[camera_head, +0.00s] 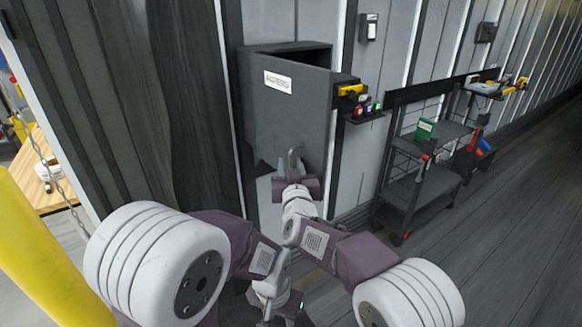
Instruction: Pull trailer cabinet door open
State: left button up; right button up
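The grey trailer cabinet (285,115) is mounted on the wall at centre, with a white label (278,82) on its front panel. A dark recess shows behind the panel's top edge; I cannot tell how far the door stands open. My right gripper (295,158) is in front of the panel's lower right part, with its fingers pointing up toward it. Contact with the door and the finger gap are unclear, and I see no handle there. My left gripper (268,310) is low at the bottom centre, partly hidden by its own arm and cut by the frame.
A small shelf with a yellow item (350,89) and small bottles (366,108) is right of the cabinet. A dark shelf cart (418,190) stands further right. A yellow post (45,255) and a wooden table (38,172) are at left. The floor at right is clear.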

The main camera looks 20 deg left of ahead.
jog(key=b+v, duration=0.1)
jog(key=v, duration=0.8)
jog(key=shift+w+r, duration=0.1)
jog(key=shift+r, duration=0.05)
